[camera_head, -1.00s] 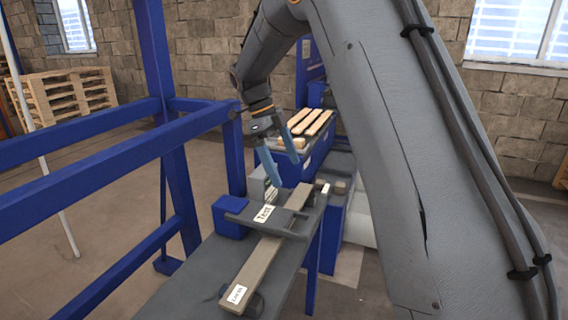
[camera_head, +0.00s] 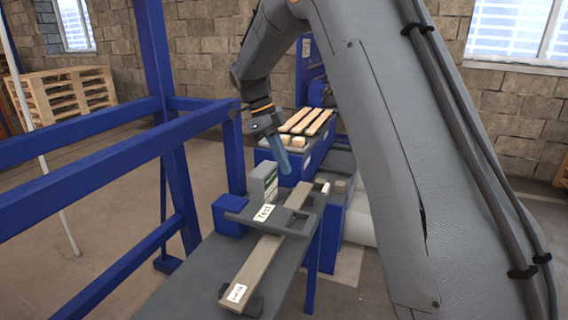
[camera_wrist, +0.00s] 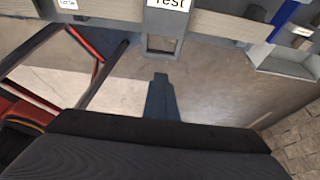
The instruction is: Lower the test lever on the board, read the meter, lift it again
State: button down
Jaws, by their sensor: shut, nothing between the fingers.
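The board (camera_head: 250,274) is a long beige plank lying on a grey bench, with a small white label at its near end. A grey lever labelled "Test" (camera_head: 262,213) lies across it; in the wrist view the "Test" lever (camera_wrist: 166,22) is at the top edge. My gripper (camera_head: 284,168) is shut and empty, its blue fingers just above and beyond the lever, apart from it. In the wrist view my gripper (camera_wrist: 160,82) points toward the lever's end. A grey-green box (camera_head: 264,182), perhaps the meter, stands behind the lever; its reading is too small to tell.
A blue block (camera_head: 230,214) sits left of the lever. Blue frame rails (camera_head: 150,150) stand at left. Wooden slats (camera_head: 306,122) lie on a blue stand behind. Stacked pallets (camera_head: 66,98) are at the back left.

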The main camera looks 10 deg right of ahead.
dwell(0.7)
grip_release()
jog(key=b+v, duration=0.2)
jog(key=v, duration=0.5)
jog(key=shift+r, duration=0.4)
